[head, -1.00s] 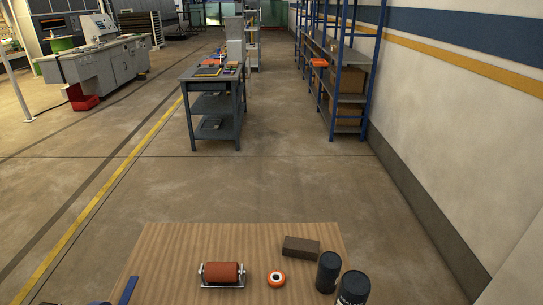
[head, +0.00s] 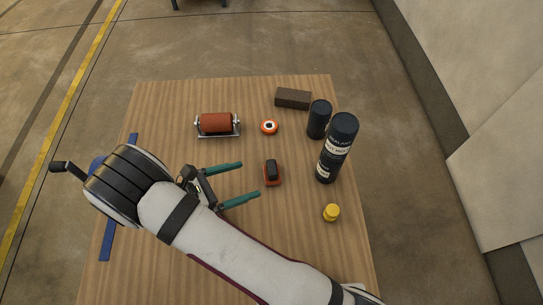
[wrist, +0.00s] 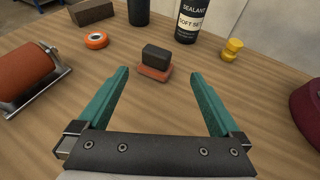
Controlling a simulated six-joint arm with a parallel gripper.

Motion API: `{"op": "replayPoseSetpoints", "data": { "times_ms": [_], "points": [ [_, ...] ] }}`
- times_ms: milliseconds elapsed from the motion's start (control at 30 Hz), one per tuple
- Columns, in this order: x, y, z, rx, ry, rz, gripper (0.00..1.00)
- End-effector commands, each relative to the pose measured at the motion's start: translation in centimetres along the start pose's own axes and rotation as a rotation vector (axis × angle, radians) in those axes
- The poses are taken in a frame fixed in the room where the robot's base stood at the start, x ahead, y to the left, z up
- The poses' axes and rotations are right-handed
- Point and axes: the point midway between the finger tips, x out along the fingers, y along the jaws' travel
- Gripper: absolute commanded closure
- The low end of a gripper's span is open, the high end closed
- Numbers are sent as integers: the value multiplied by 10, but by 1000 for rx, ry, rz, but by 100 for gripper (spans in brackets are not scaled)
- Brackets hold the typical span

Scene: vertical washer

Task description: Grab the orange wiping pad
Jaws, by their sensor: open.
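The orange wiping pad (head: 272,174) has a black grip block on top and lies on the wooden table right of my gripper in the head view. My gripper (head: 241,180) is open and empty, its two teal fingers pointing toward the pad. In the wrist view the pad (wrist: 154,70) lies beyond and between the fingertips (wrist: 159,73), apart from them. Nothing hides it.
A red roller in a metal frame (head: 217,123), an orange-and-white ring (head: 269,127) and a dark brown block (head: 293,98) lie toward the table's far side. A black can (head: 319,119), a tall sealant tube (head: 337,148) and a yellow knob-shaped piece (head: 332,212) stand at the right.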

Motion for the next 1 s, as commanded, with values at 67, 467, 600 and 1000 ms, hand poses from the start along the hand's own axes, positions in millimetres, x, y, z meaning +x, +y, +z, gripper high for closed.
{"op": "replayPoseSetpoints", "data": {
  "times_ms": [67,467,600,1000],
  "points": [
    [25,-1,1,0,-2,-8,0],
    [102,4,1,5,1,-9,0],
    [126,5,1,4,2,-7,0],
    [130,6,0,5,3,-5,25]
  ]
}}
